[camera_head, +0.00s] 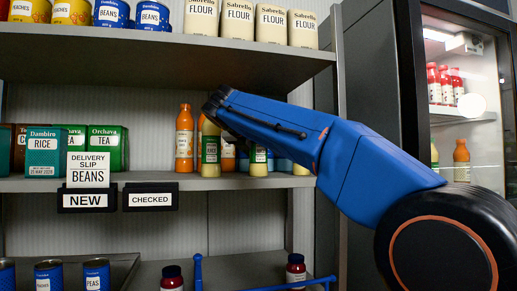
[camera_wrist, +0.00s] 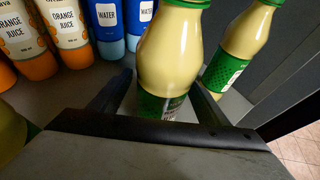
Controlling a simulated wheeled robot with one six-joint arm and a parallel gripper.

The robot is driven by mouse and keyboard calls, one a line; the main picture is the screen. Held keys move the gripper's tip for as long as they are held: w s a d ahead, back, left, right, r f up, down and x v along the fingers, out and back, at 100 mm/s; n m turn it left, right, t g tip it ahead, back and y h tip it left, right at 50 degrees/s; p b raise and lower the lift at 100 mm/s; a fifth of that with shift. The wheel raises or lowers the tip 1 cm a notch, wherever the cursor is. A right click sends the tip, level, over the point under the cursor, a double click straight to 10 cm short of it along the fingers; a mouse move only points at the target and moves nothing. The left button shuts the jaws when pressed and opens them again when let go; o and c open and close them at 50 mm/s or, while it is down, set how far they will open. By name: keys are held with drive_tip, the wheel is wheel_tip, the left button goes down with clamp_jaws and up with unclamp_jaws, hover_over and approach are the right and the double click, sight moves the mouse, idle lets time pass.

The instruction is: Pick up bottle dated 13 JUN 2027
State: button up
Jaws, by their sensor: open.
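In the wrist view, a pale yellow bottle (camera_wrist: 168,62) with a green cap and green label stands upright between the fingers of my gripper (camera_wrist: 160,92). The jaws are open, one finger on each side of it; I cannot tell whether either touches it. Its label is partly hidden and no date is readable. A similar bottle (camera_wrist: 243,42) stands to its right, and part of another pale one (camera_wrist: 10,132) shows at the left edge. In the head view, pale yellow bottles (camera_head: 210,152) stand on the middle shelf, partly covered by my blue arm. My fingers are hidden there.
Orange juice bottles (camera_wrist: 73,32) and blue water bottles (camera_wrist: 108,22) stand close behind and to the left. Tea and rice boxes (camera_head: 103,148) are left on the shelf (camera_head: 150,182). A NEW sign (camera_head: 88,199) and a CHECKED sign (camera_head: 150,197) hang on its edge. A fridge (camera_head: 465,110) stands right.

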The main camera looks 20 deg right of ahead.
drive_tip(key=shift+x, duration=0.9)
drive_tip(key=c, duration=1.6)
drive_tip(key=shift+r, duration=0.15)
